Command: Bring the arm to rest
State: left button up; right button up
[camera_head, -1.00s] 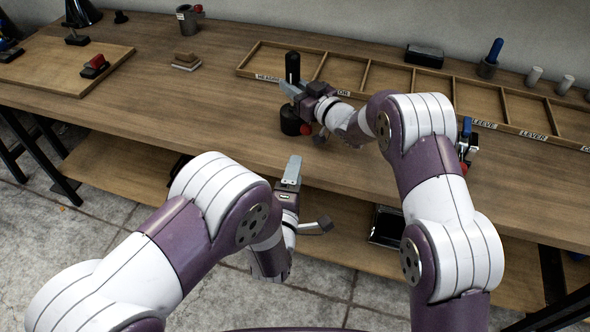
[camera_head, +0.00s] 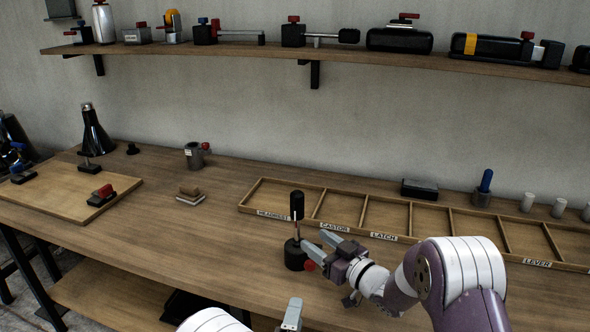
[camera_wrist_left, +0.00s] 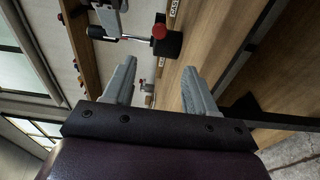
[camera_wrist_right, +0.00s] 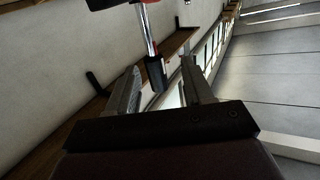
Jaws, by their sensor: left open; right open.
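My right gripper (camera_head: 328,238) is open and empty in the head view, just right of a black-handled post tool (camera_head: 297,209) standing upright on the bench. In the right wrist view its two fingers (camera_wrist_right: 160,82) are spread, and a chrome rod with a black end (camera_wrist_right: 153,70) shows beyond them. My left gripper (camera_head: 292,314) is at the bottom edge of the head view, mostly cut off. In the left wrist view its fingers (camera_wrist_left: 160,82) are spread with nothing between them. The tool's dark base (camera_wrist_left: 172,44) shows ahead of it.
A compartment tray with labels (camera_head: 384,237) lies along the back of the bench. A board with a red-topped part (camera_head: 101,195) is at the left. A wall shelf (camera_head: 240,48) carries several tools.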

pick_arm(q)
jog(key=s+a+r+m+g+y+p, duration=0.2)
jog(key=a+r+m+g+p, duration=0.3)
jog(key=a+m+g, duration=0.45)
pick_arm(e)
jog(key=s+d+m+g+h, duration=0.5)
jog(key=s+d+m+h, duration=0.1)
jog(key=s+d+h, duration=0.55)
pick_arm(q)
jog(key=s+a+r+m+g+y+p, duration=0.1)
jog(key=s+a+m+g, duration=0.2)
jog(key=s, duration=0.4)
jog(key=s+a+r+m+g+p, duration=0.1)
jog(key=s+a+r+m+g, duration=0.1)
jog(key=s, duration=0.5)
jog(key=a+m+g, duration=0.1)
jog(key=a+g, duration=0.1)
jog(key=a, duration=0.1)
jog(key=shift+s+a+y+p, duration=0.2)
jog(key=shift+a+y+p, duration=0.15)
jog(key=shift+y+p, duration=0.05)
pick_arm(e)
jog(key=s+d+m+g, duration=0.1)
jog(key=s+g, duration=0.6)
jog(key=s, duration=1.2)
jog(key=shift+f+m, duration=0.15)
jog(key=shift+m, duration=0.35)
